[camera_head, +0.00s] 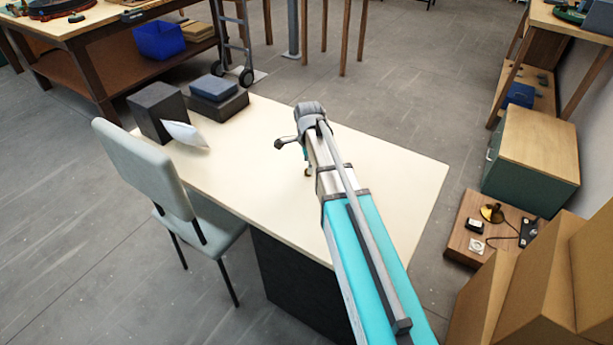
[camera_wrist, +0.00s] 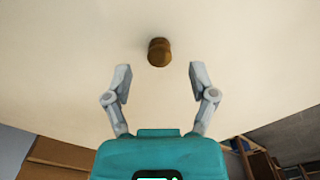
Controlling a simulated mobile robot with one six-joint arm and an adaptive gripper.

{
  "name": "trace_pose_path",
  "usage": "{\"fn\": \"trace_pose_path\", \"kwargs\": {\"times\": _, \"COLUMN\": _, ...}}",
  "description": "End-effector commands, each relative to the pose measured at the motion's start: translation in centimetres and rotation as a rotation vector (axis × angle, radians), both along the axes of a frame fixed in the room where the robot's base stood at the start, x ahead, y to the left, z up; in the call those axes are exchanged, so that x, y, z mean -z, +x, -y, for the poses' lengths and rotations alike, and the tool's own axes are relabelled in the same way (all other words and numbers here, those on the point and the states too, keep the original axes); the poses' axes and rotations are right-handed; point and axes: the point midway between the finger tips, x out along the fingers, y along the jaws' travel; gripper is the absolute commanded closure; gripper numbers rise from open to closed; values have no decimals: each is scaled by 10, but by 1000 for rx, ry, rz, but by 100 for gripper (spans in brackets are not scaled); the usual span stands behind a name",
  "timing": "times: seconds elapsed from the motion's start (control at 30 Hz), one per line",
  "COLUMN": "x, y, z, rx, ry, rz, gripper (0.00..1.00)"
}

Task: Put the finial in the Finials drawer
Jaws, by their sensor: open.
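A small brown, rounded finial (camera_wrist: 159,52) stands out against the pale tabletop in the wrist view. My gripper (camera_wrist: 159,72) is open and empty in that view, its two grey fingers spread wide. The finial lies just beyond the fingertips, about midway between them, and no finger touches it. In the head view my arm reaches over the cream table (camera_head: 390,165), and its end hides part of the tabletop. No drawer labelled Finials can be read in either view.
A dark box (camera_head: 158,112), a blue box (camera_head: 214,88) and a white pillow-like item (camera_head: 185,135) are on the table's far left. A chair (camera_head: 150,170) stands at its left side. A green cabinet (camera_head: 525,170) and cardboard boxes (camera_head: 545,290) stand at right.

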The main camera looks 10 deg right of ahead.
Motion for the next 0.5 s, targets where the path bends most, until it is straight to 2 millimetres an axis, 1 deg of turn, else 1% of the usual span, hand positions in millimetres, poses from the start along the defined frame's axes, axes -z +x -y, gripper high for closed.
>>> {"fn": "trace_pose_path", "kwargs": {"times": 0.03, "x": 8, "y": 0, "z": -1, "rx": 0, "ry": 0, "rz": 0, "gripper": 27}}
{"fn": "trace_pose_path", "kwargs": {"times": 0.2, "x": 21, "y": 0, "z": -1, "rx": 0, "ry": 0, "rz": 0, "gripper": 27}}
{"fn": "trace_pose_path", "kwargs": {"times": 0.33, "x": 27, "y": 0, "z": -1, "rx": 0, "ry": 0, "rz": 0, "gripper": 27}}
{"fn": "trace_pose_path", "kwargs": {"times": 0.5, "x": 29, "y": 0, "z": -1, "rx": -1, "ry": 0, "rz": 0, "gripper": 27}}
